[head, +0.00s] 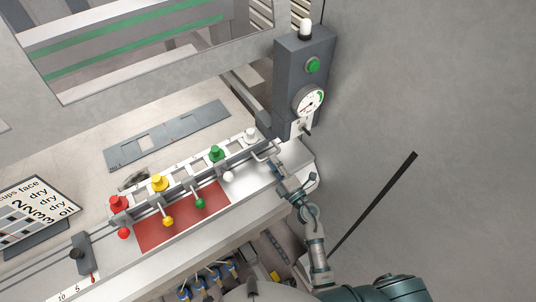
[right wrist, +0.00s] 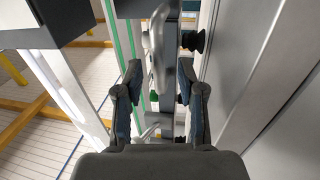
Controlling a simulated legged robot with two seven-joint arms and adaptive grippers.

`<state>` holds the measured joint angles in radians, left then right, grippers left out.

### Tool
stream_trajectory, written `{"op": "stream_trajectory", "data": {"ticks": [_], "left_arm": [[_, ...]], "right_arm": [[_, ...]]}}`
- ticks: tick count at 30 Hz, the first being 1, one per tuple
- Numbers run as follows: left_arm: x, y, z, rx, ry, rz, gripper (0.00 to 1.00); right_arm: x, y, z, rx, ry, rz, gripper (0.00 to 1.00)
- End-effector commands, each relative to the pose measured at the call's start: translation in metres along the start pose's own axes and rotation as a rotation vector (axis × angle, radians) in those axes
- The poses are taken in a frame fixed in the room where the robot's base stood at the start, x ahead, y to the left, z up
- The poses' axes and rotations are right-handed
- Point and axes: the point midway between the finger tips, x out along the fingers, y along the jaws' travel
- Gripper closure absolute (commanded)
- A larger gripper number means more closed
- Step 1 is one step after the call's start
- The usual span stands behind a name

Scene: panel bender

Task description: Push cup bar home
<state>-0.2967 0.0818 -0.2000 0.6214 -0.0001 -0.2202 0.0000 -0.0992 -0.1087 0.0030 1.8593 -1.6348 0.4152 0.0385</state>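The cup bar (head: 187,168) runs diagonally over the bench, carrying red (head: 118,202), yellow (head: 159,182), green (head: 216,153) and white (head: 250,134) tops. Small levers with ball ends in matching colours stand along its front. A grey bent handle (head: 266,150) is at its right end. My right gripper (head: 281,170) is close to this handle. In the right wrist view a grey handle-like bar (right wrist: 158,45) stands between the two spread fingers (right wrist: 159,88), with gaps on both sides; contact does not show. The left gripper is not in view.
A grey post with a green button (head: 313,65) and a dial gauge (head: 309,100) stands just beyond the bar's right end. A red plate (head: 182,218) lies in front of the bar. A flat grey slotted plate (head: 168,135) lies behind. A sign (head: 38,212) stands at left.

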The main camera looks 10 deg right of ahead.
Motion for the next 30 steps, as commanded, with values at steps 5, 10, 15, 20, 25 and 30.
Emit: {"op": "stream_trajectory", "data": {"ticks": [5, 10, 15, 20, 25, 30], "left_arm": [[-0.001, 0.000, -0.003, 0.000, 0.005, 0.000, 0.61], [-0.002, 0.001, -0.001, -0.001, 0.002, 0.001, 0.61], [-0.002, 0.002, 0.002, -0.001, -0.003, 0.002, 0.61], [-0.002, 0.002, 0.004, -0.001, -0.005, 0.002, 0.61], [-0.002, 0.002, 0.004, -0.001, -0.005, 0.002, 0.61], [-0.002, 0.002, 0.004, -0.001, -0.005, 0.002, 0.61]], "right_arm": [[0.024, 0.000, -0.001, -0.001, 0.000, 0.000, 0.61], [0.032, 0.000, -0.003, -0.002, 0.000, 0.000, 0.61], [0.032, 0.000, -0.003, -0.002, 0.000, -0.001, 0.61], [0.032, 0.000, -0.002, -0.001, 0.000, -0.001, 0.86], [0.032, -0.001, -0.001, -0.001, 0.000, -0.001, 1.00], [0.034, -0.002, 0.000, -0.001, 0.000, -0.002, 1.00]]}}
